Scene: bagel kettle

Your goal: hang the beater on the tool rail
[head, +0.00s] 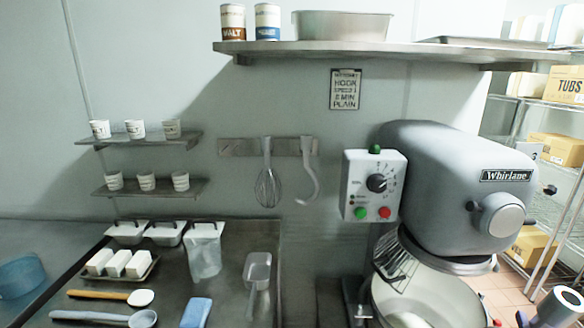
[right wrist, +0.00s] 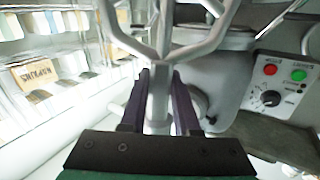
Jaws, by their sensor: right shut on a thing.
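In the right wrist view, my right gripper (right wrist: 158,78) is shut on the shaft of the grey metal beater (right wrist: 161,50). The beater's open frame spreads beyond the fingers and runs out of the top of the picture. The beater is not clearly visible in the head view. The tool rail (head: 235,147) is a metal strip on the back wall in the head view. A wire whisk (head: 268,187) and a dough hook (head: 308,180) hang from it. The bare left part of the rail is clear. My left gripper is not in view.
The grey mixer (head: 440,170), with its control box (head: 374,185) and bowl (head: 425,300), stands right of the rail. A long shelf (head: 400,50) is above the rail; two small cup shelves (head: 150,188) are left. Tubs, scoops and a blue sponge (head: 196,312) cover the counter.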

